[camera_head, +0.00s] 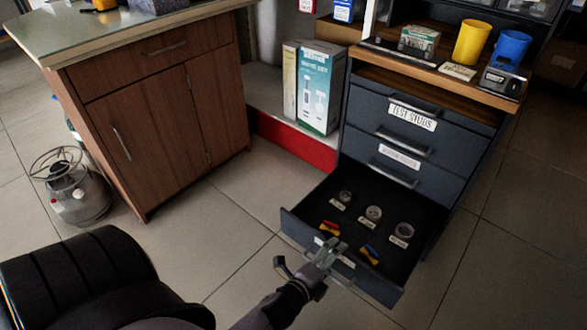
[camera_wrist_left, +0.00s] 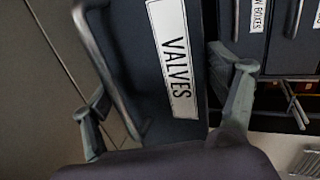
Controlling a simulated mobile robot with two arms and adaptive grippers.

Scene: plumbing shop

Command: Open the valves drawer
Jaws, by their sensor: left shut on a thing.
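The valves drawer (camera_head: 395,288) is the lowest drawer of the dark cabinet and stands pulled well out. Its white label reading VALVES (camera_wrist_left: 174,55) faces the left wrist view. My left gripper (camera_head: 326,254) is at the drawer's front, shut on the drawer handle (camera_wrist_left: 100,65). In the wrist view its fingers stand on either side of the handle and label. The gripper partly hides the drawer front in the head view. My right gripper is not in view.
The upper drawers, including TEST STUBS (camera_head: 412,116), are shut. A wooden cabinet (camera_head: 165,105) stands at left, with a metal canister (camera_head: 77,192) beside it. A boxed product (camera_head: 318,88) stands on a low ledge. Tiled floor (camera_head: 235,225) is clear left of the drawer.

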